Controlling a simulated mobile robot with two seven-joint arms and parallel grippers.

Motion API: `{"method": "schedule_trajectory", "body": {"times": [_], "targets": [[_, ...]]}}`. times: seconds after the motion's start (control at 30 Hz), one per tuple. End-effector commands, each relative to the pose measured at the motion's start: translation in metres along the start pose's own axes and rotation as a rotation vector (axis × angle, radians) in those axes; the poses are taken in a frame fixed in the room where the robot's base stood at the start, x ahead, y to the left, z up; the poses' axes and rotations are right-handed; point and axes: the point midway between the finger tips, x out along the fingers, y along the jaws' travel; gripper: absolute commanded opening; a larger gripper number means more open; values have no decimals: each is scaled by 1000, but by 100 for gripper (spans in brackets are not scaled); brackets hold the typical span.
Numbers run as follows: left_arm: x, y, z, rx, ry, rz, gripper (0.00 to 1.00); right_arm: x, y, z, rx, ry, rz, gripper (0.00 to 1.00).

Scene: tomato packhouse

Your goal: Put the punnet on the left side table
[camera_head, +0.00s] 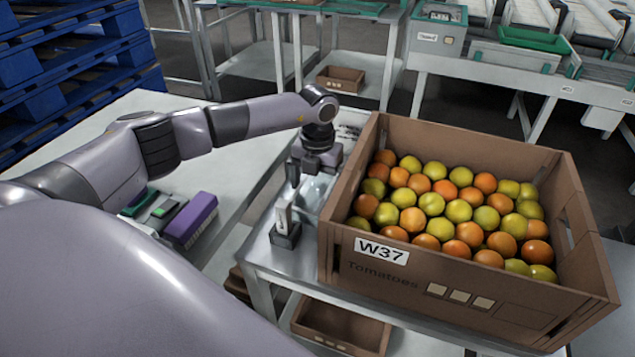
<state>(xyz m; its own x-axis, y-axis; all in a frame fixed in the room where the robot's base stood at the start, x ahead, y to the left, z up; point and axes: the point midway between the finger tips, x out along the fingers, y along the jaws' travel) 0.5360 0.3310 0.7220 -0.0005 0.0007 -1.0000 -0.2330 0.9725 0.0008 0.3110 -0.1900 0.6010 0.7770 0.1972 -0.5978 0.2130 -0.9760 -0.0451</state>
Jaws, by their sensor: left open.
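A clear plastic punnet (316,192) stands on the metal work table (268,262), just left of the tomato crate. Its contents cannot be made out. My left gripper (311,174) points down over the punnet with its jaws open. The gripper partly hides the punnet, and I cannot tell whether the fingers touch it. The left side table (240,155) is a pale top running behind and below my left arm. My right gripper is not in view.
A large cardboard crate (420,268) marked W37, full of orange and yellow-green tomatoes, stands close right of the punnet. A small upright device (285,225) stands in front of it. A purple box (190,220) and green items (150,208) lie on the left side table.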

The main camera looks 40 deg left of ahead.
Motion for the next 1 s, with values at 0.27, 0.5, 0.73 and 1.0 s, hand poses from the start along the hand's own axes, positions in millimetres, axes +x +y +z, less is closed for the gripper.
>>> {"method": "schedule_trajectory", "body": {"times": [0.27, 0.5, 0.73, 1.0], "targets": [[-42, 0, 1, 0, -4, -3, 100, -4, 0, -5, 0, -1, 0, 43], [-93, 0, 1, -1, -3, -2, 100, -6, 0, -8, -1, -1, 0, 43], [-119, 0, 0, -1, -1, 0, 100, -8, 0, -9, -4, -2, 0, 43], [-123, 0, 0, -1, 0, -1, 100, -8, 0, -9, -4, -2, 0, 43]]}}
